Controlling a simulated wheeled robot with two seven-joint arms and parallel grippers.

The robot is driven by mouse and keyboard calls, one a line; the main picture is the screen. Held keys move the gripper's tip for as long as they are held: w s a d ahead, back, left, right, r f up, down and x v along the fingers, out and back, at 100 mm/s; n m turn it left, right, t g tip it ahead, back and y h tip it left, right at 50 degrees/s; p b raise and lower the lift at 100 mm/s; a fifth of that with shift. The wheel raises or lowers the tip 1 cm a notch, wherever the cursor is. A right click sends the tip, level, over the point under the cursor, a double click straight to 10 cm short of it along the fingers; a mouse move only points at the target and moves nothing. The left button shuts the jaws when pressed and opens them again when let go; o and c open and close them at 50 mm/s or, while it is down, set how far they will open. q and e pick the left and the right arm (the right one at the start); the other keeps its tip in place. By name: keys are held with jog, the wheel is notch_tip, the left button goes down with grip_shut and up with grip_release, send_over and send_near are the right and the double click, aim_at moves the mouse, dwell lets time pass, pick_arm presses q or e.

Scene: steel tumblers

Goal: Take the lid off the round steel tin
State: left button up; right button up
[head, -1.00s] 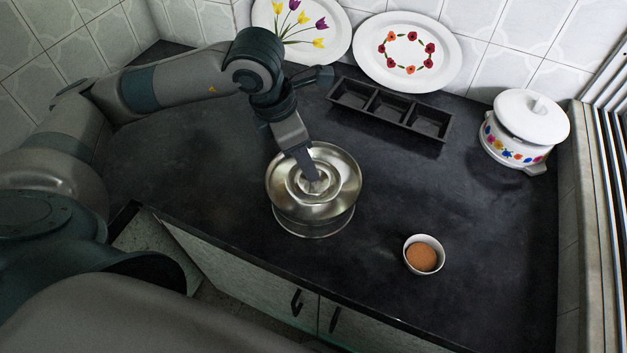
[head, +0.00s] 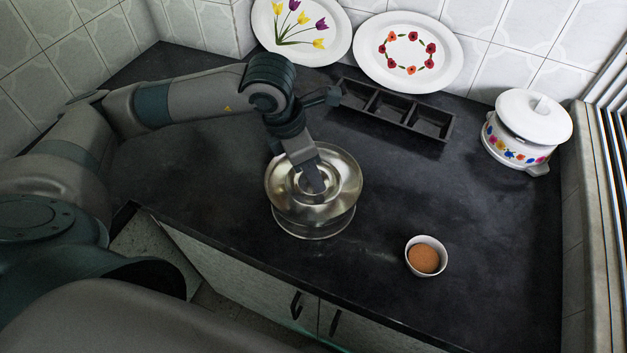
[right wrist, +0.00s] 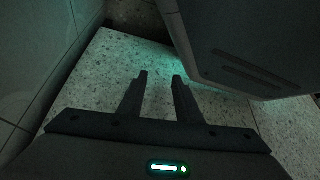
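The round steel tin (head: 313,230) stands on the dark worktop near its front edge. Its wide, shiny, dish-like lid (head: 342,172) sits on top, with a raised ringed middle. My left gripper (head: 317,188) points down at the middle of the lid from above. Its fingers overlap in the head view and cover the lid's centre, so I cannot tell whether they are apart or closed on a knob. My right gripper (right wrist: 161,75) shows in the right wrist view with its two fingers apart and nothing between them, above a pale speckled floor.
A small white bowl with brown contents (head: 424,258) stands right of the tin. A black three-part tray (head: 392,108) lies behind it. A white flowered pot with a lid (head: 532,118) stands at the right. Two flowered plates (head: 407,70) lean on the tiled wall. The worktop's right middle is clear.

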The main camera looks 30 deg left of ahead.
jog(key=shift+s+f, duration=0.15)
jog(key=shift+s, duration=0.15)
pick_arm(q)
grip_shut()
pick_arm(e)
jog(key=shift+s, duration=0.1)
pick_arm(q)
jog(key=shift+r, duration=0.15)
